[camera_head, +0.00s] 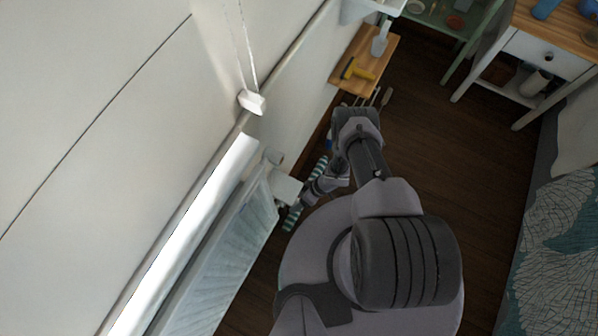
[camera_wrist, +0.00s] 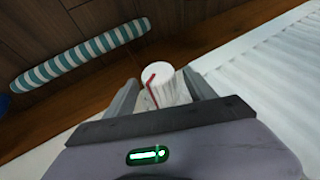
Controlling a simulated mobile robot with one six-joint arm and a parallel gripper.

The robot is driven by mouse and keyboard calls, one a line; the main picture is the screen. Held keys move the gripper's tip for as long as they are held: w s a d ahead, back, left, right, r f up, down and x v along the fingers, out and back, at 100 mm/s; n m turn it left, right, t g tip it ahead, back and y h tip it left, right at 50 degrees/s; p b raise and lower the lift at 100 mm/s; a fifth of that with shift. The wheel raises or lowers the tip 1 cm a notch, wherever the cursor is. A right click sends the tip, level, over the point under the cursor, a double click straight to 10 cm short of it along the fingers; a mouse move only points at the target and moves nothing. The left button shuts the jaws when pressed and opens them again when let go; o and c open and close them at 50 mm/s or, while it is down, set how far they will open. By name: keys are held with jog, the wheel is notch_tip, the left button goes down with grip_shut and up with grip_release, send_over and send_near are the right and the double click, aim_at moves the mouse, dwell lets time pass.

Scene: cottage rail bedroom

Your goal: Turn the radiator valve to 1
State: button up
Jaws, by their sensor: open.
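The radiator valve (camera_wrist: 168,82) is a white ribbed round knob with a red mark on its side, in the middle of the wrist view. My gripper (camera_wrist: 160,92) is open, with one finger on each side of the knob. I cannot tell whether either finger touches it. No numbers on the knob are readable. The white ribbed radiator (camera_head: 215,255) runs along the wall in the head view, and it also fills the right of the wrist view (camera_wrist: 270,75). In the head view my arm reaches down to the radiator's far end; the fingers are not clear there.
A teal-striped roll (camera_wrist: 80,55) lies on the dark wood floor (camera_head: 430,125) beside the radiator. A low wooden shelf (camera_head: 385,50) with a yellow-handled tool is beyond. A white table (camera_head: 527,48) stands at upper right, and a patterned bed (camera_head: 555,245) at right.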

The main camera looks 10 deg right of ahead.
jog(key=s+p+v, duration=0.1)
jog(key=p+v, duration=0.4)
jog(key=v, duration=1.2)
jog(key=shift+w, duration=0.45)
jog(key=shift+r, duration=0.15)
